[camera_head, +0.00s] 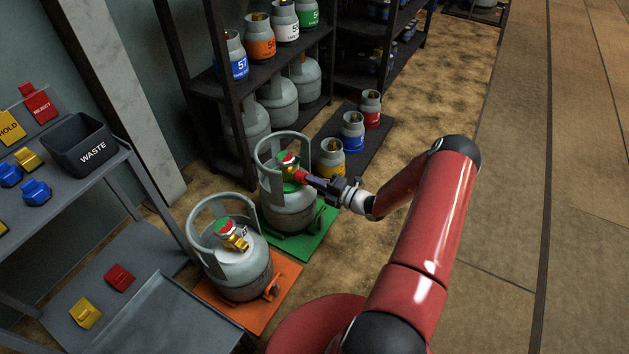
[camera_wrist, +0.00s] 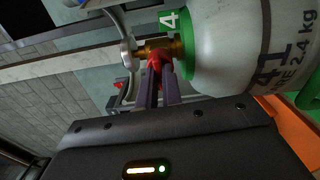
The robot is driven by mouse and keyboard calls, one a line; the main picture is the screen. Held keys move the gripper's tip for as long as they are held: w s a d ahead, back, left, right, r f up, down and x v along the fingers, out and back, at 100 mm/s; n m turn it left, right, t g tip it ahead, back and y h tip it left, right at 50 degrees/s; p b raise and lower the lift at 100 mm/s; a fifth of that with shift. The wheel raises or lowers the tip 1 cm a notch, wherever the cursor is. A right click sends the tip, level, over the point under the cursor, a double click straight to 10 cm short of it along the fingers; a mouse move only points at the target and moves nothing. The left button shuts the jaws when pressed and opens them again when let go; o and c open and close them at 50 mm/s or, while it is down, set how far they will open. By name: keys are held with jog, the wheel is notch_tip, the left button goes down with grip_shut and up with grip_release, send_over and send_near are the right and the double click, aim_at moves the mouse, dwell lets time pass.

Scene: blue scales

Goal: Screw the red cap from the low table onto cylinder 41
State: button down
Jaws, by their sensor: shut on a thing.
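Cylinder 41 (camera_head: 287,213) is a grey gas bottle with a guard ring, upright on a green mat (camera_head: 303,243). Its number shows on its side in the wrist view (camera_wrist: 225,60), beside its brass valve (camera_wrist: 172,47). My gripper (camera_head: 305,176) reaches in from the right at valve height. Its fingers, also in the wrist view (camera_wrist: 158,80), are shut on the red cap (camera_wrist: 155,66). The cap is at the valve's outlet and appears to touch it. I cannot tell whether the threads are engaged. The fingers hide part of the cap.
A second grey cylinder (camera_head: 235,264) with a brass valve stands close by on an orange mat (camera_head: 270,310). Small cylinders with yellow, blue and red labels stand behind. A dark shelf (camera_head: 217,98) holds more cylinders. A grey table with a waste bin (camera_head: 78,145) is at left. Floor at right is clear.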

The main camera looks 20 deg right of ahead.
jog(key=m, duration=0.3)
jog(key=shift+p, duration=0.35)
jog(key=shift+m, duration=0.4)
jog(key=m, duration=0.3)
jog(key=shift+p, duration=0.3)
jog(key=m, duration=0.5)
jog(key=shift+p, duration=0.35)
jog(key=shift+m, duration=0.3)
